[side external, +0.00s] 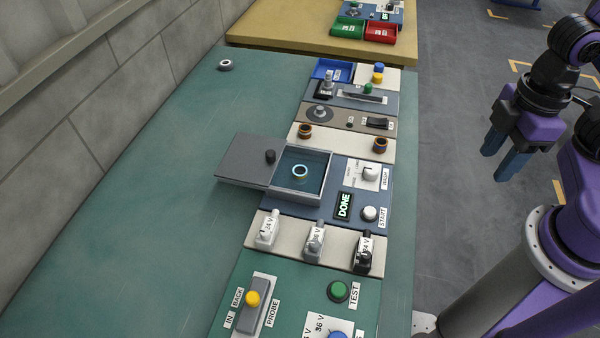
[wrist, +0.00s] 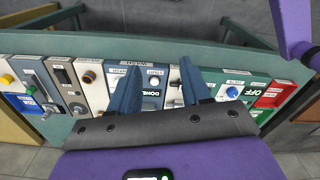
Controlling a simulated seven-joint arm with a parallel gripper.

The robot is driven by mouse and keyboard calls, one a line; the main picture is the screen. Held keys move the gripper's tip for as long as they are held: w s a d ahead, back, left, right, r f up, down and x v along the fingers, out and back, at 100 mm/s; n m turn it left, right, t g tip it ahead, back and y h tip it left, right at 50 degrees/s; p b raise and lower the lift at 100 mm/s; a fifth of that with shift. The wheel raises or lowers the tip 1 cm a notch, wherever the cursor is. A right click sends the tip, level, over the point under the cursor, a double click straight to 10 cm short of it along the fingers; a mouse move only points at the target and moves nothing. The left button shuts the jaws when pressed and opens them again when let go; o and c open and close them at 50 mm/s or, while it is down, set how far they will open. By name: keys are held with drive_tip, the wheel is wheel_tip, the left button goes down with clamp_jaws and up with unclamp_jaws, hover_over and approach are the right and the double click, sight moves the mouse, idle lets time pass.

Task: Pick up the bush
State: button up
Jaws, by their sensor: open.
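Several ring-shaped parts could be the bush; no label tells which. A pale ring with a dark centre (side external: 300,172) lies inside an open grey box (side external: 322,203) whose lid (side external: 243,159) is slid to the left. Two copper-brown rings, one at the left (side external: 305,131) and one at the right (side external: 380,145), stand on a beige panel. A small grey ring (side external: 226,65) lies alone on the green bench. My gripper (side external: 502,153) hangs to the right of the bench, apart from all of these. Its blue fingers are open and empty, also in the wrist view (wrist: 159,64).
A lit DONE display (side external: 344,205) and a white START button (side external: 370,213) are beside the box. A yellow table (side external: 275,28) holds green and red trays.

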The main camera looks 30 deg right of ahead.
drive_tip(key=w+a+r+m, duration=0.1)
drive_tip(key=w+a+m, duration=1.1)
drive_tip(key=w, duration=0.3)
drive_tip(key=m, duration=1.4)
hover_over(299, 174)
wheel_tip(299, 174, down, 15)
drive_tip(key=shift+w+r, duration=0.1)
drive_tip(key=shift+d+f, duration=0.1)
drive_tip(key=shift+f, duration=2.6)
clamp_jaws()
drive_tip(key=shift+r, duration=0.15)
